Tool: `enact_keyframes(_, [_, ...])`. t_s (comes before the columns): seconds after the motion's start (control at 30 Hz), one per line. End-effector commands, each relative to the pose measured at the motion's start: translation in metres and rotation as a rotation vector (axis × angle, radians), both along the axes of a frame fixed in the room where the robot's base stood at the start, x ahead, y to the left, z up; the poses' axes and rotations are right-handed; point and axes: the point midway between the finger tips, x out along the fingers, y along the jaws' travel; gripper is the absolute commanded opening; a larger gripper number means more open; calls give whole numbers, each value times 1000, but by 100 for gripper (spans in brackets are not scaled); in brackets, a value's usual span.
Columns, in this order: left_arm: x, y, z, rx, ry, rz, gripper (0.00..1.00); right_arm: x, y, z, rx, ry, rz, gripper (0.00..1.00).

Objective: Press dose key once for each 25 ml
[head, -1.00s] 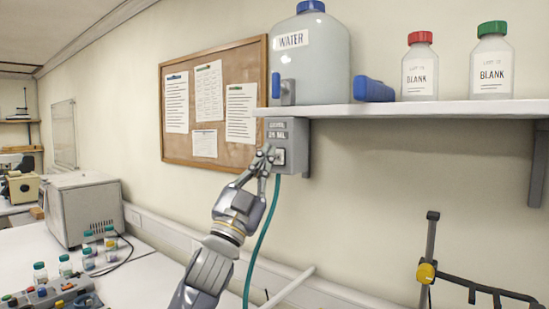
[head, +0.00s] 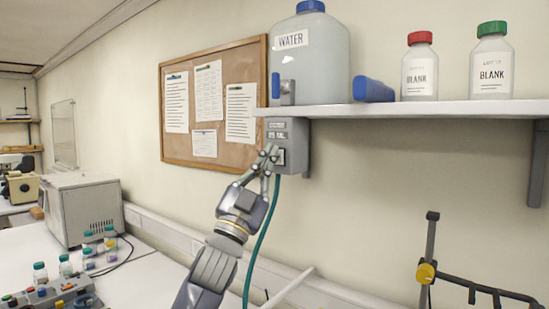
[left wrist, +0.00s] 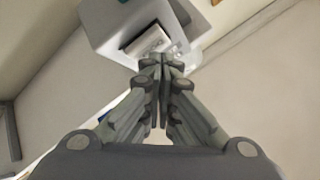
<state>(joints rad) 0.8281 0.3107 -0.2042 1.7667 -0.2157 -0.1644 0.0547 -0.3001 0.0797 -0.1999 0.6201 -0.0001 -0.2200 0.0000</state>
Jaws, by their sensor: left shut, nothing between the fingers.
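The grey dosing box (head: 294,134) is fixed under the shelf in the head view, with a small label on its front and a light key (head: 281,157) low on that face. My left gripper (head: 268,155) is shut and empty, its fingertips right at the key; whether they touch it I cannot tell. In the left wrist view the box (left wrist: 105,22) is at the top, and the closed fingertips (left wrist: 160,62) lie just below the pale key (left wrist: 150,40). A teal hose (head: 262,235) hangs from the box. My right gripper is out of view.
Several small vials and a control panel (head: 50,295) are on the bench at left. A dark stand (head: 430,255) is at lower right.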

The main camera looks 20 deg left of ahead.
Motion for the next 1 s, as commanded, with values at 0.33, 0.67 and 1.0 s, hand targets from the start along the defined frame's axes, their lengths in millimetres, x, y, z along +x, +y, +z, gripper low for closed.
enact_keyframes(0.33, [1, 0, 0, -1, 0, -1, 0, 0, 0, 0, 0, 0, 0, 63])
enact_keyframes(0.67, [5, -2, 0, 0, -1, -1, 0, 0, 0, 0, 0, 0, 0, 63])
enact_keyframes(1.0, [9, -3, 0, -1, 0, -1, 0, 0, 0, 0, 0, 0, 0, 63])
